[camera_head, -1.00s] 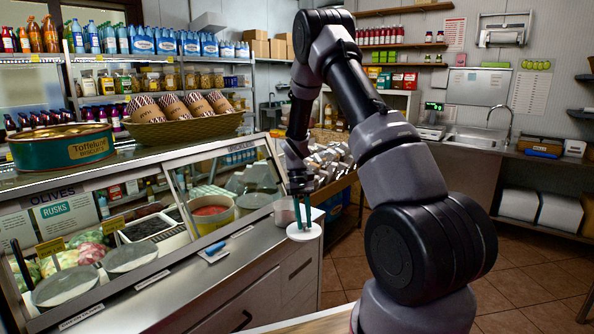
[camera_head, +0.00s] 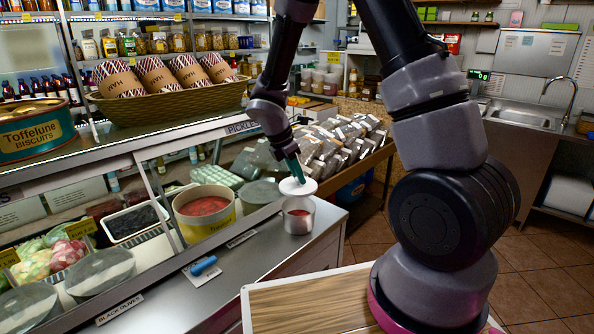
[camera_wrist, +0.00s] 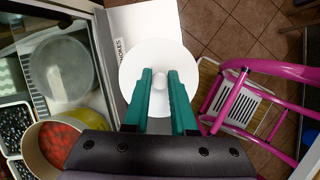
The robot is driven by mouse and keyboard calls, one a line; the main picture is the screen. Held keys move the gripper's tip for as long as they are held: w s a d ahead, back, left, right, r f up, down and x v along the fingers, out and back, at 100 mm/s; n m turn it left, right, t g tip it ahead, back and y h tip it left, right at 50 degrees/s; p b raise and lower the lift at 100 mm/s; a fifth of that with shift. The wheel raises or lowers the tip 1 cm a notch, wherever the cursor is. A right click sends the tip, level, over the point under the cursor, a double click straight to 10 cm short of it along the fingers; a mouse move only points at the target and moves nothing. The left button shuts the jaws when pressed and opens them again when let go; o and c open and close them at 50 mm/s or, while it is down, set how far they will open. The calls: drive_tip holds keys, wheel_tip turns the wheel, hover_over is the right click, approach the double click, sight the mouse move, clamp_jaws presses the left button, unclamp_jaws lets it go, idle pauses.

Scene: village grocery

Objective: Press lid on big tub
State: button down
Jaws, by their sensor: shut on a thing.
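My gripper (camera_head: 295,172) is shut on the knob of a round white lid (camera_head: 298,187), holding it roughly level above the steel counter. The lid also fills the middle of the wrist view (camera_wrist: 135,75), with the green fingers (camera_wrist: 160,90) closed at its knob. Just under the lid in the head view stands a small pale metal tub (camera_head: 298,225) with red inside; the wrist view does not show it. A wider yellow tub (camera_head: 205,227) with red contents stands open in the display case to the left; it also shows in the wrist view (camera_wrist: 35,150).
A blue-handled tool (camera_head: 203,265) lies on the counter (camera_head: 255,255). Grey round containers (camera_head: 100,272) and trays fill the case. A basket (camera_head: 165,109) and a biscuit tin (camera_head: 35,130) stand above. A wooden board (camera_head: 310,303) is in front. A pink frame (camera_wrist: 225,100) shows right in the wrist view.

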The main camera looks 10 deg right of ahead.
sight(295, 186)
drive_tip(key=shift+f, duration=2.95)
drive_tip(key=shift+d, duration=0.1)
drive_tip(key=shift+f, duration=0.15)
drive_tip(key=c, duration=0.7)
unclamp_jaws()
drive_tip(key=shift+o, duration=0.5)
drive_tip(key=o, duration=0.4)
